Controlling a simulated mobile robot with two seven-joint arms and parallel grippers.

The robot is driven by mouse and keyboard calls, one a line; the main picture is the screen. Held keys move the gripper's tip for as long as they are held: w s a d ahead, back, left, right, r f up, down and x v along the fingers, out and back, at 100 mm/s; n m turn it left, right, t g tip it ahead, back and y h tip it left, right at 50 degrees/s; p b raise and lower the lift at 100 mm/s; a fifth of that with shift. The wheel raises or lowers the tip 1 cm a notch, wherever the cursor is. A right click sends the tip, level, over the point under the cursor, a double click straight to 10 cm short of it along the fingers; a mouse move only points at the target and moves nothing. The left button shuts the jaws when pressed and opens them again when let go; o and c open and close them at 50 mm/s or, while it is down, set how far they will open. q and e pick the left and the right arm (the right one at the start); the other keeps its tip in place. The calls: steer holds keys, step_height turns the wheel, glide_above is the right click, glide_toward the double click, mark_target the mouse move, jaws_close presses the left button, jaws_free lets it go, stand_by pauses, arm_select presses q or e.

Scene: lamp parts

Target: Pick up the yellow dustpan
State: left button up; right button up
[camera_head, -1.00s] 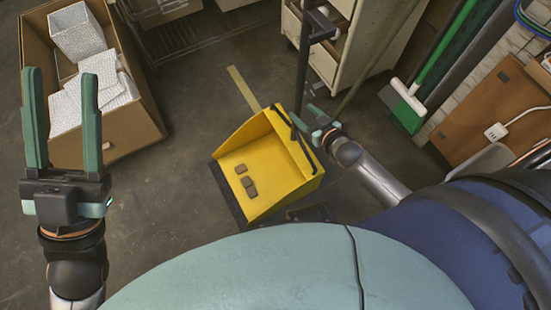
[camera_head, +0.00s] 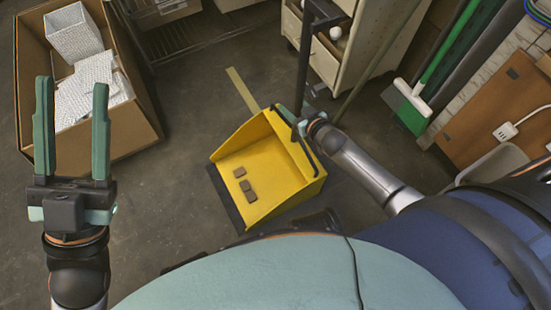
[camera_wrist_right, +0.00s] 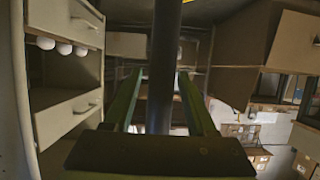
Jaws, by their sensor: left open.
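The yellow dustpan (camera_head: 275,190) lies on the floor in the middle of the head view, with several small brown pieces in its pan. Its dark upright handle (camera_head: 303,62) rises from the back edge and ends in a crossbar. My right gripper (camera_head: 294,113) is at the lower part of this handle. In the right wrist view the dark pole (camera_wrist_right: 164,60) stands between the two green fingers (camera_wrist_right: 161,85), with gaps beside it, so the gripper looks open around it. My left gripper (camera_head: 72,95) is open and empty at the left, with its fingers pointing up the picture.
A cardboard box (camera_head: 133,128) with white patterned containers stands at the upper left. A cabinet (camera_head: 325,60) with open drawers is behind the handle. A green and white broom (camera_head: 410,105) leans at the right. Bare floor surrounds the dustpan's left side.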

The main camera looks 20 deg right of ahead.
jaws_close()
stand_by(1.1)
steer(key=shift+w+r, duration=0.15)
steer(key=shift+r, duration=0.15)
